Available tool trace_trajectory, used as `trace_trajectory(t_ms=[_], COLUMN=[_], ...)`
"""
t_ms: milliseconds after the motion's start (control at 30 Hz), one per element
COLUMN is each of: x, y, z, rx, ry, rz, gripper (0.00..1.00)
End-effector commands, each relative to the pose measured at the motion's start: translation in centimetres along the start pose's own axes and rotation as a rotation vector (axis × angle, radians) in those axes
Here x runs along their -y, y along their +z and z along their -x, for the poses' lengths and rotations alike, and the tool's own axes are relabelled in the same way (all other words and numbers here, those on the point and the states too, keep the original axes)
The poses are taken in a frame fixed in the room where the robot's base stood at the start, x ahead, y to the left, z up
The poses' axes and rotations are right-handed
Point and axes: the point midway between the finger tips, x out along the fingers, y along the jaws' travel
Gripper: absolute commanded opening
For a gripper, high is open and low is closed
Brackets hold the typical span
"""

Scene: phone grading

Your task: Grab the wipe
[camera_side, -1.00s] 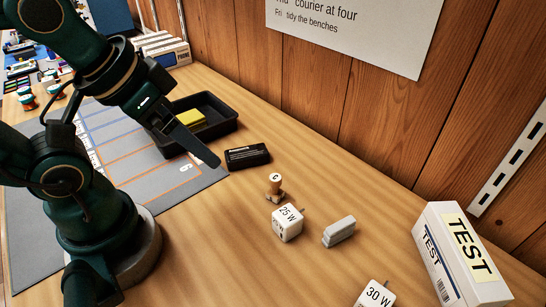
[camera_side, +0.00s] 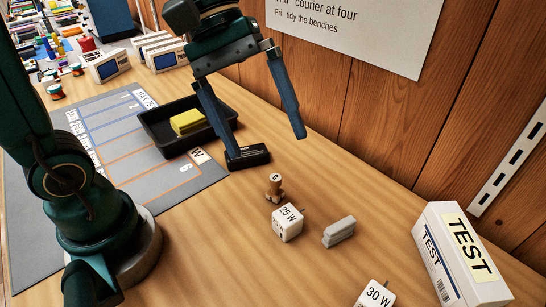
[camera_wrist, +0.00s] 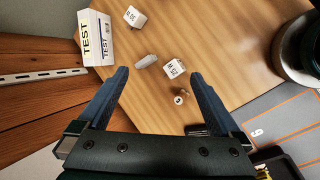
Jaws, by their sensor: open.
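A yellow block-like piece (camera_side: 188,121), which may be the wipe, lies in the black tray (camera_side: 160,142) left of my gripper in the side view. It shows only partly at the bottom right of the wrist view (camera_wrist: 263,173). My gripper (camera_side: 267,145) is open and empty above the bench, fingers pointing down. In the wrist view my gripper (camera_wrist: 160,75) has its fingers wide apart. The left finger in the side view overlaps a small black box (camera_side: 252,158); I cannot tell if they touch.
A wooden stamp-like piece (camera_side: 275,187), a 25 W cube (camera_side: 288,223), a grey block (camera_side: 339,232) and a 30 W cube (camera_side: 376,296) stand on the bench. A TEST box (camera_side: 460,262) is at the right. The wooden wall (camera_side: 330,85) rises close behind my gripper.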

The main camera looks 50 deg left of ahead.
Motion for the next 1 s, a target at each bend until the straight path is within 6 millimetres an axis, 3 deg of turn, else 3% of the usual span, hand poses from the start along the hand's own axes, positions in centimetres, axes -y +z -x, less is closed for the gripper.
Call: trace_trajectory(t_ms=[300, 600, 800, 1000], x=[-3.5, -2.9, -1.2, -1.3], y=[-4.9, -9.8, -10.8, -9.8], z=[-3.5, -8.4, -10.8, -12.7], rx=[0.330, 0.554, 0.609, 0.619], ry=[0.061, 0.089, 0.064, 0.056], rz=[0.383, 0.655, 0.736, 0.750], gripper=[1.00, 1.00, 1.00, 1.00])
